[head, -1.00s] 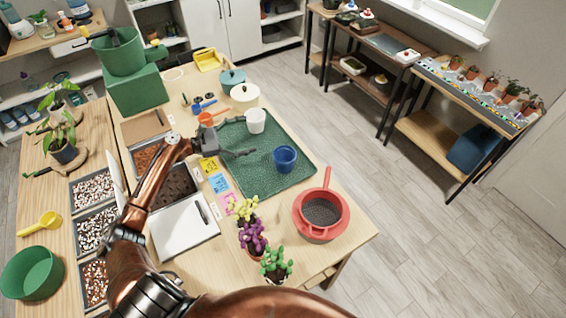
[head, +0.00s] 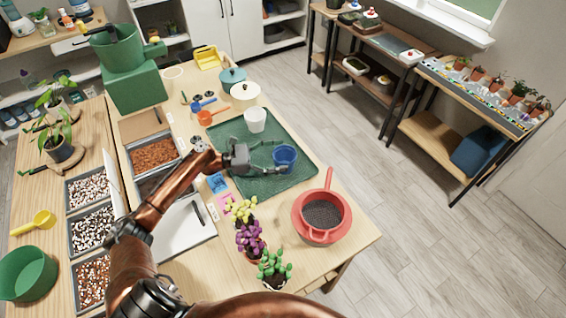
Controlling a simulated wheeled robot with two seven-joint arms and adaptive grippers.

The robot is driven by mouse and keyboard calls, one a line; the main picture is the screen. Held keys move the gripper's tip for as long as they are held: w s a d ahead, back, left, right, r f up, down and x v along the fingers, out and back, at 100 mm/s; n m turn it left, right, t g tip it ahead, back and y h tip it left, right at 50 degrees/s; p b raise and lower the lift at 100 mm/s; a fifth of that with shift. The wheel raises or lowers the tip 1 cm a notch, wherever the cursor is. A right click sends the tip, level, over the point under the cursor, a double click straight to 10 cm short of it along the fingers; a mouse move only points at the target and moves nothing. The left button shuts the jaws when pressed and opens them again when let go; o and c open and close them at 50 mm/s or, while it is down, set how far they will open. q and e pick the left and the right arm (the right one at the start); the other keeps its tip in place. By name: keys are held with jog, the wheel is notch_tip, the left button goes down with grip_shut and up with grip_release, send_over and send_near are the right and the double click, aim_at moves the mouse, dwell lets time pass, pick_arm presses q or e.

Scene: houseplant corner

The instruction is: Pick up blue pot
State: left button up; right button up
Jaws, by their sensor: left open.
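The blue pot (head: 286,154) stands upright on the green mat (head: 270,187), right of the middle of the mat. My left gripper (head: 282,157) reaches in from the left, with its fingers open at the pot's left side. One finger lies along the near side of the pot and the other is by its far left side. I cannot tell whether the fingers touch the pot. My right gripper is not in view.
A white pot (head: 256,120) stands on the mat behind the blue pot. A red sieve and bowl (head: 322,213) sit near the right table edge. Small potted plants (head: 249,238) stand in front of the mat. Trays of substrate (head: 92,228) lie left.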

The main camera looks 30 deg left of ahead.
pick_arm(q)
jog(key=shift+c, duration=0.2)
jog(key=c, duration=1.4)
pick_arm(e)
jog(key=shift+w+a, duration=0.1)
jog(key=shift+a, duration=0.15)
pick_arm(q)
jog(key=shift+r, duration=0.1)
